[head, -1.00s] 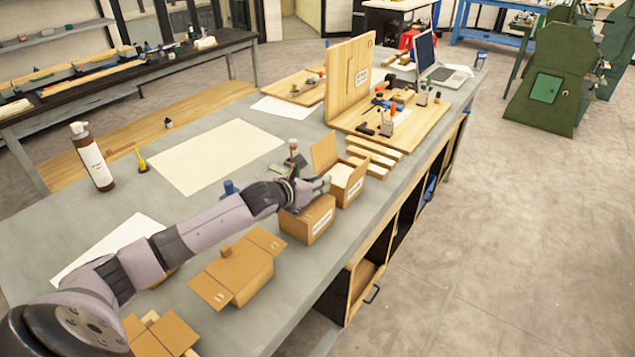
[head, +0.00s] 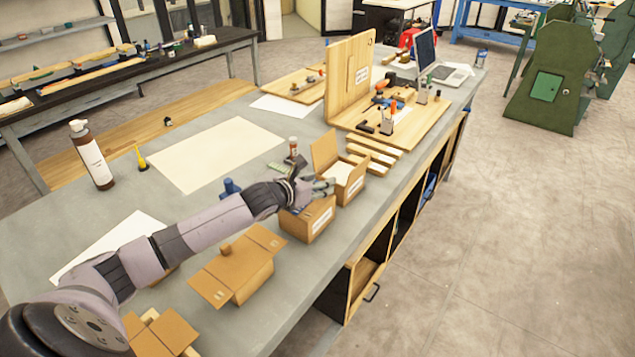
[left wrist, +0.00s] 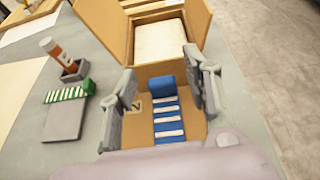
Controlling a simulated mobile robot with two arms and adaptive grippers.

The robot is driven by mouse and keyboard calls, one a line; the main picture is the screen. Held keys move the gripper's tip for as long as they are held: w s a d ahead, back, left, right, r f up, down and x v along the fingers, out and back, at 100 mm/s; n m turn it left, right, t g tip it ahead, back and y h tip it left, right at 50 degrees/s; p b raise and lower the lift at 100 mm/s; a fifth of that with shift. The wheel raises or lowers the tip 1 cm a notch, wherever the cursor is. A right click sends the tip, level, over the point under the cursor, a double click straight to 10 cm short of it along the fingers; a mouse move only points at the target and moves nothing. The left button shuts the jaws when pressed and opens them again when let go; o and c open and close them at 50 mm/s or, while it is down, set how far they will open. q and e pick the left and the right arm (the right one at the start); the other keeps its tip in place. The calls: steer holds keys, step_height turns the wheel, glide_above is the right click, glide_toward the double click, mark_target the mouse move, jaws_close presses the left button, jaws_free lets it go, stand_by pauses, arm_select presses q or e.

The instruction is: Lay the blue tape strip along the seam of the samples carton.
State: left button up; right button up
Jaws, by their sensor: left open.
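The samples carton (head: 308,222) is a closed brown box with a white label, near the right edge of the bench. In the left wrist view its cardboard top (left wrist: 140,106) lies below my fingers. The blue tape strip (left wrist: 165,108), with white bars across it, lies lengthwise over the carton top. I cannot tell whether it touches along its whole length. My left gripper (left wrist: 165,92) is open, with one finger on each side of the strip. In the head view the left gripper (head: 326,187) is just above the carton and hides part of its top. My right gripper is out of view.
An open carton (head: 345,179) with white contents stands directly behind. Another carton (head: 238,275) with spread flaps sits nearer me. A small bottle in a holder (left wrist: 75,70) and a grey pad (left wrist: 65,121) lie to the left. A large pale sheet (head: 215,153) lies farther left.

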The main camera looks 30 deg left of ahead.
arm_select(q)
step_height(320, 180, up, 7)
steer(key=p, duration=0.7)
stand_by(0.4)
stand_by(0.5)
